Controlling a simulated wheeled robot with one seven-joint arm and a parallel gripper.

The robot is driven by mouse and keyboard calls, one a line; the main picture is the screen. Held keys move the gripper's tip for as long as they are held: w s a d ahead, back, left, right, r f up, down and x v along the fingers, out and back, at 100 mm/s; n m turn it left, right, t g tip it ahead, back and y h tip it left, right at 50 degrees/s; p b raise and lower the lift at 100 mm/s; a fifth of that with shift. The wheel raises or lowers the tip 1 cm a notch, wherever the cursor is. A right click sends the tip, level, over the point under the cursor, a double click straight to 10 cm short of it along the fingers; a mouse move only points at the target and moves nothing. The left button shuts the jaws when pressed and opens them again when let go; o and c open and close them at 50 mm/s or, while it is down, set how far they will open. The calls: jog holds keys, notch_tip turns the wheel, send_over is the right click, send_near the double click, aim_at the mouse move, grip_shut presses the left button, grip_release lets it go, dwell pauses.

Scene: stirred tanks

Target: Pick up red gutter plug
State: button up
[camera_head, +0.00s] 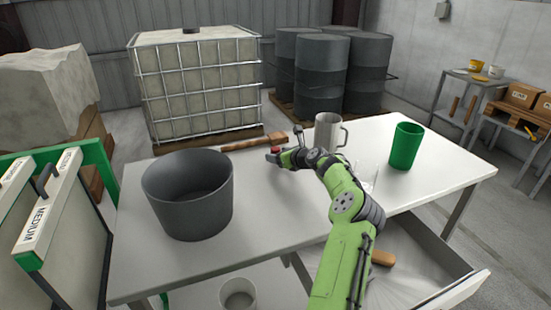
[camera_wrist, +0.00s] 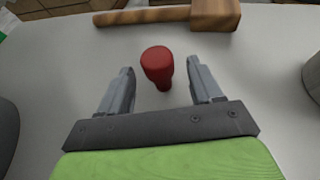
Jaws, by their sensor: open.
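The red gutter plug (camera_wrist: 157,66) stands on the white table in the wrist view, with a wide rounded top and a narrower lower part. My gripper (camera_wrist: 163,80) is open, with one grey finger to each side of the plug's lower part and a gap on both sides. The fingers do not appear to touch it. In the head view, a small red bit of the plug (camera_head: 276,149) shows by my gripper (camera_head: 272,156), mostly hidden by it.
A wooden mallet (camera_head: 252,143) lies just behind the plug. A dark grey bucket (camera_head: 190,222) stands to the left, a grey metal mug (camera_head: 328,133) and green cup (camera_head: 405,146) to the right. An open drawer (camera_head: 440,300) sticks out below the table's front right.

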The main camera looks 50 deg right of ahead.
aim_at(277, 149)
jog(key=shift+x, duration=1)
jog(key=shift+c, duration=0.3)
jog(key=c, duration=1)
notch_tip(277, 149, up, 10)
jog(key=p, duration=0.3)
jog(key=shift+p, duration=0.4)
jog(key=shift+s, duration=0.1)
